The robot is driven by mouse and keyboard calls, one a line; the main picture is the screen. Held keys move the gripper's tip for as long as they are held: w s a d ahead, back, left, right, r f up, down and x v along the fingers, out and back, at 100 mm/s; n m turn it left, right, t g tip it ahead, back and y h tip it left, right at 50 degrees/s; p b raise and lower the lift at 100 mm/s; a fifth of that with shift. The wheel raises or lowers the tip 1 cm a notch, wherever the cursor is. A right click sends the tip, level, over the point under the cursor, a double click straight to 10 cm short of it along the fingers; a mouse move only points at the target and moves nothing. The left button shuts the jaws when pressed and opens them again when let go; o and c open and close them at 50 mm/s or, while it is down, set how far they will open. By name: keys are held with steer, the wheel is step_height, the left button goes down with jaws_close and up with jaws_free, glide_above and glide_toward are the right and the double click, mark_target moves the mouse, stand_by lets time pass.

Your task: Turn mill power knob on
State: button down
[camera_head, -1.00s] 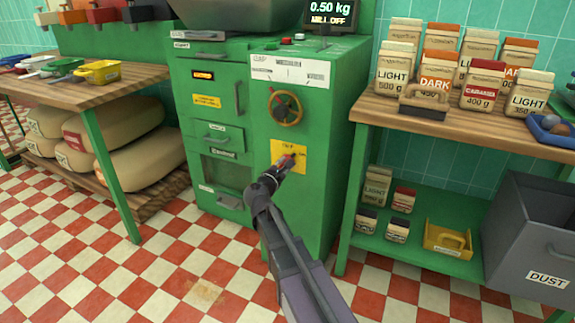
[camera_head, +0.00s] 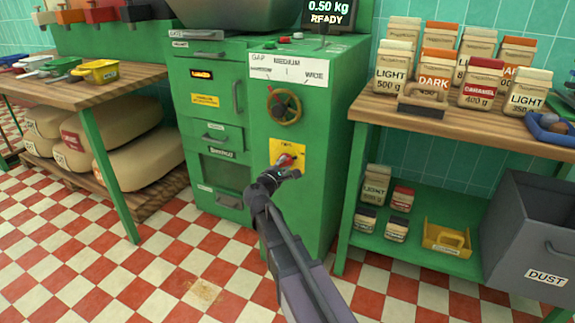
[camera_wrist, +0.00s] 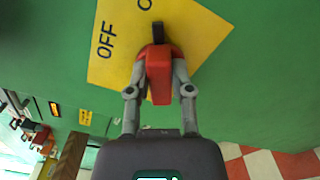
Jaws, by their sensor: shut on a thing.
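The red mill power knob (camera_wrist: 159,80) sits on a yellow plate (camera_wrist: 205,35) on the mill's green front. My gripper (camera_wrist: 159,68) is shut on the knob, one finger on each side. The plate reads OFF to the left of the knob; another label is cut off at the top edge, beside the knob's dark end. In the head view, the knob (camera_head: 286,160) shows just beyond my gripper (camera_head: 283,168) on the green mill (camera_head: 310,125). The mill's display (camera_head: 327,12) reads 0.50 kg and READY.
A spoked handwheel (camera_head: 285,107) is above the knob, under a white gap scale (camera_head: 288,72). A bench with bags (camera_head: 485,85) and a grey DUST bin (camera_head: 535,235) stand to the right. A wooden bench (camera_head: 90,85) stands to the left. Checkered floor lies open in front.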

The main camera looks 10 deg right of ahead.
steer(key=shift+s+d, duration=0.15)
steer(key=shift+s, duration=0.05)
steer(key=c, duration=0.5)
jaws_free()
steer(key=shift+w, duration=0.1)
steer(key=shift+v, duration=6.05)
